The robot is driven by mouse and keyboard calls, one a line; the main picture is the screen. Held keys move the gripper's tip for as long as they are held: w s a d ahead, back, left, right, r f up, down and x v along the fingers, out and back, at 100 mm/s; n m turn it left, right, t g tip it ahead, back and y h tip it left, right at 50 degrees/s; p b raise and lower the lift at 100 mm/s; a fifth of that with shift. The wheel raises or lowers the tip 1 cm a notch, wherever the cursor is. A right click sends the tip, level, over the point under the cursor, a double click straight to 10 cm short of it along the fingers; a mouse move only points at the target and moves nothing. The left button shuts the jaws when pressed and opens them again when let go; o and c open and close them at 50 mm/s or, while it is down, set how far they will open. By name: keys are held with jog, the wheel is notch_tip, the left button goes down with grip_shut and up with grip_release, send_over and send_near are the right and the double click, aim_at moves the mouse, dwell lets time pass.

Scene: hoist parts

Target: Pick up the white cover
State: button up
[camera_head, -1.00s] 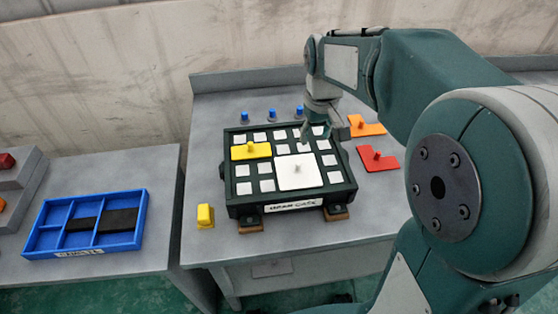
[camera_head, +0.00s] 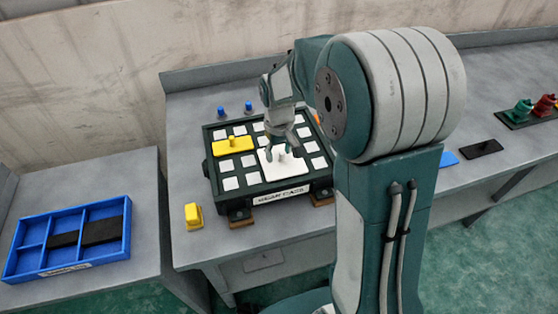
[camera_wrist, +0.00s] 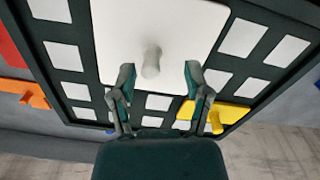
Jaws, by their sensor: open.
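The white cover (camera_head: 270,167) is a square plate with a small white knob, lying on the dark board (camera_head: 254,187) with white square pads. It also shows in the wrist view (camera_wrist: 150,22), with its knob (camera_wrist: 151,62) between and just beyond my fingertips. My gripper (camera_wrist: 159,72) is open, one finger on each side of the knob with gaps showing. In the head view my gripper (camera_head: 284,151) hangs over the cover, close to the knob; whether it touches the cover cannot be told.
A yellow cover (camera_head: 233,145) lies on the board beside the white one. A yellow block (camera_head: 193,215) stands at the table's left front. Blue pegs (camera_head: 248,107) stand behind the board. A blue tray (camera_head: 27,261) lies on the left table. Orange (camera_wrist: 22,90) and red pieces lie beside the board.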

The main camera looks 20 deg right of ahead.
jog(key=shift+f, duration=0.45)
jog(key=shift+d, duration=0.6)
jog(key=shift+c, duration=0.3)
grip_shut()
jog(key=shift+a, duration=0.35)
